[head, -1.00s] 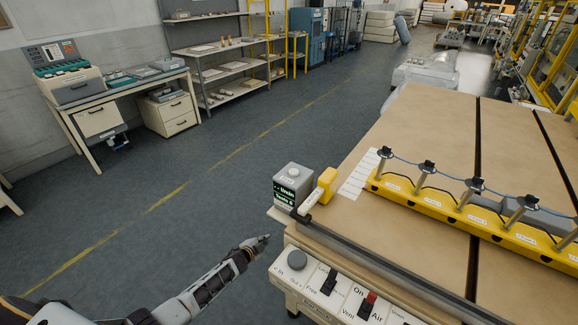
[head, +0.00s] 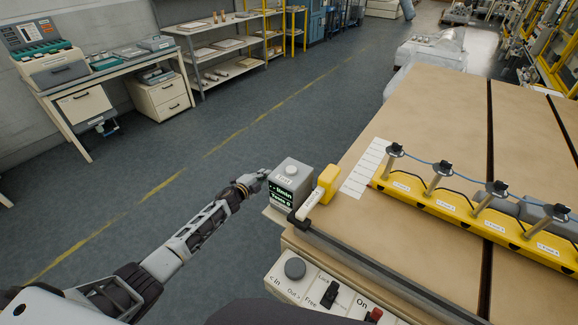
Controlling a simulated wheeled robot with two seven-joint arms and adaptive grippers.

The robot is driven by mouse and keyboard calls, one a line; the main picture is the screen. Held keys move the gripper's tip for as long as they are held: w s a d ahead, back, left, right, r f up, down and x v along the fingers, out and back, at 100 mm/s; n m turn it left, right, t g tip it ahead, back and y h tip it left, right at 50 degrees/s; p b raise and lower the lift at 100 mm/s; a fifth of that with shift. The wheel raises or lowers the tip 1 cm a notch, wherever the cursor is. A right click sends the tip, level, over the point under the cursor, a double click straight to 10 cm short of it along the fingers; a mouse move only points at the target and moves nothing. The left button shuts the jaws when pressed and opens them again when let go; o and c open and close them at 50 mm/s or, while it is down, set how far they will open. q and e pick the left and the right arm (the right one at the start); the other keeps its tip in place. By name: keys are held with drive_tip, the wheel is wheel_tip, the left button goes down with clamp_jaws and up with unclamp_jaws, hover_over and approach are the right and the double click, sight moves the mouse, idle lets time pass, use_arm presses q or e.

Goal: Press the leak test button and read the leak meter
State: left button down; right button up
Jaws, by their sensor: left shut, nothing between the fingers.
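The leak meter is a grey box (head: 287,199) at the near left corner of the table in the head view. Its dark front screen (head: 281,193) shows small green text, seemingly dashes with "l/min" and a "Tests" line below, too blurred to read surely. A pale round button (head: 291,171) sits on its top. My left gripper (head: 264,174) is shut and empty, close to the left of the box at about the height of its top. I cannot tell whether it touches the box; its tip is not over the button. My right gripper is out of view.
A yellow-handled lever (head: 326,182) stands just right of the box. A yellow bar with several clamps (head: 470,212) lies across the brown tabletop (head: 430,115). A control panel (head: 326,293) with a knob and switches is on the near edge. Floor to the left is open.

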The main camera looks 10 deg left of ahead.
use_arm(q)
drive_tip(key=w+d+r+m+g+h, duration=0.1)
drive_tip(key=d+r+m+h, duration=0.2)
drive_tip(key=d+r+m, duration=0.4)
drive_tip(key=d+r+m+g+h, duration=0.1)
drive_tip(key=d+r+m+h, duration=0.25)
drive_tip(key=r+m, duration=0.45)
drive_tip(key=s+d+r+m+g+y+b, duration=0.1)
drive_tip(key=s+r+m, duration=0.4)
drive_tip(key=m, duration=0.5)
drive_tip(key=s+d+r+m+g+y+b, duration=0.1)
drive_tip(key=s+d+r+m+g+y, duration=0.2)
drive_tip(key=s+r+m+g, duration=0.2)
drive_tip(key=shift+s+r+m+y, duration=0.4)
drive_tip(key=shift+r+m, duration=1.1)
drive_tip(key=shift+m, duration=1.1)
drive_tip(key=shift+f, duration=0.15)
